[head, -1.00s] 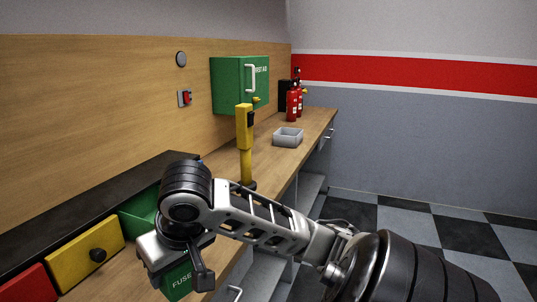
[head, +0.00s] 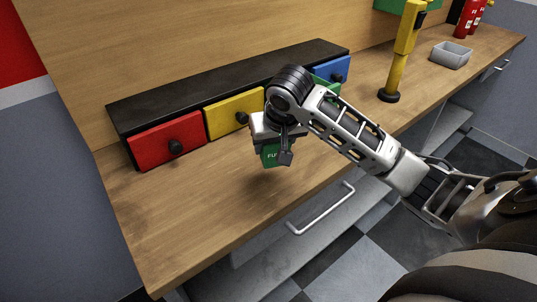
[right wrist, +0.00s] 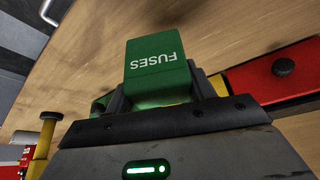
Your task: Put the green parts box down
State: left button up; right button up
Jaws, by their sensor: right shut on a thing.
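The green parts box (head: 271,155), lettered FUSES, hangs under my right gripper (head: 279,146) in the head view. In the right wrist view the box (right wrist: 157,69) sits between the fingers of my right gripper (right wrist: 165,88), which is shut on it. The box is in front of the yellow drawer, and a strip of wood shows below it. I cannot tell whether it touches the bench (head: 205,215). The arm and gripper hide part of the box in the head view. My left gripper is not in view.
A black drawer unit (head: 215,83) stands along the back, with red (head: 167,141), yellow (head: 234,113), green (head: 328,86) and blue (head: 331,70) drawers. A yellow post (head: 398,60) and a grey tray (head: 451,55) stand to the right. The front-left bench top is clear.

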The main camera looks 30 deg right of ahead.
aim_at(268, 156)
jog(key=shift+w+a+f, duration=0.2)
jog(key=shift+w+f, duration=0.7)
jog(key=shift+f, duration=1.75)
jog(key=o, duration=1)
jog(key=shift+f, duration=0.15)
jog(key=shift+o, duration=0.2)
jog(key=shift+r, duration=0.25)
jog(key=v, duration=1.1)
jog(key=shift+s+r, duration=0.15)
jog(key=shift+r, duration=0.25)
jog(key=shift+a+f, duration=0.1)
jog(key=shift+a, duration=0.05)
